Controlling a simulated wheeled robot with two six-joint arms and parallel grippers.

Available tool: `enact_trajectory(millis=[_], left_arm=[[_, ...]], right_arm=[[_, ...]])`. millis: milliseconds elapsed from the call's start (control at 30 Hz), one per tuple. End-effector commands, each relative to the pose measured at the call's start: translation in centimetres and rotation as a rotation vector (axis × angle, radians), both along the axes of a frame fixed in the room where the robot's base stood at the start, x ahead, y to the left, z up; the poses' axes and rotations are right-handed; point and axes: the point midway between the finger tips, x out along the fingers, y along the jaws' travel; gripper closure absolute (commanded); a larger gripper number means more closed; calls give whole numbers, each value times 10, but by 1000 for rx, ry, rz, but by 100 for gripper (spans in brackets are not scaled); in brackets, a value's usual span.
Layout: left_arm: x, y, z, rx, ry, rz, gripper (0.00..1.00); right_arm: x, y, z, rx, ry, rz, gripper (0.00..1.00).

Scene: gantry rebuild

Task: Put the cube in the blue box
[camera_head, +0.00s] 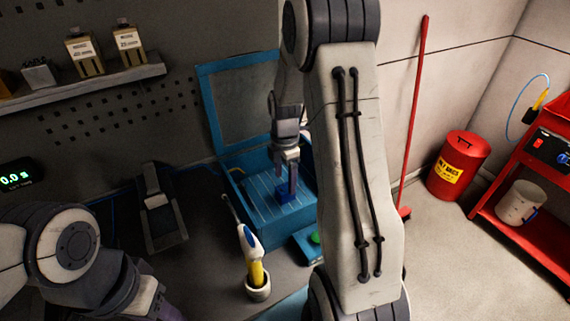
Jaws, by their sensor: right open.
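The blue box (240,199) stands open on the bench against the back wall, with its lid raised behind it. A small dark blue cube (287,196) is inside the box, on its light blue striped floor. My right gripper (288,187) reaches down into the box and is open, with its fingertips at the cube. I cannot tell whether a finger touches it. My right arm hides the box's right side. My left arm is at the lower left, and its fingers are out of the picture.
A yellow-and-white tool stands in a cup (258,291) in front of the box. A black stand (160,215) is to the left. A blue unit with a green button (313,238) is beside the box.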

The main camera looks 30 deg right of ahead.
Motion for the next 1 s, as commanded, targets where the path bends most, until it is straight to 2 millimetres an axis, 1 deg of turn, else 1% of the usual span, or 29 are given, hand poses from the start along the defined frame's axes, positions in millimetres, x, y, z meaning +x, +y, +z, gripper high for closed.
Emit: enact_trajectory(millis=[33,200,300,400,533,1000], left_arm=[[0,0,-3,0,0,0,50],[0,0,-5,0,0,0,50],[0,0,-6,0,0,0,50],[0,0,-7,0,0,0,50],[0,0,-7,0,0,0,50],[0,0,-6,0,0,0,50]], right_arm=[[1,0,12,-2,-6,0,20],[1,0,45,-1,-5,0,20],[0,0,58,-1,-2,0,20],[0,0,65,0,-1,0,20],[0,0,69,0,0,0,20],[0,0,68,0,1,0,20]])
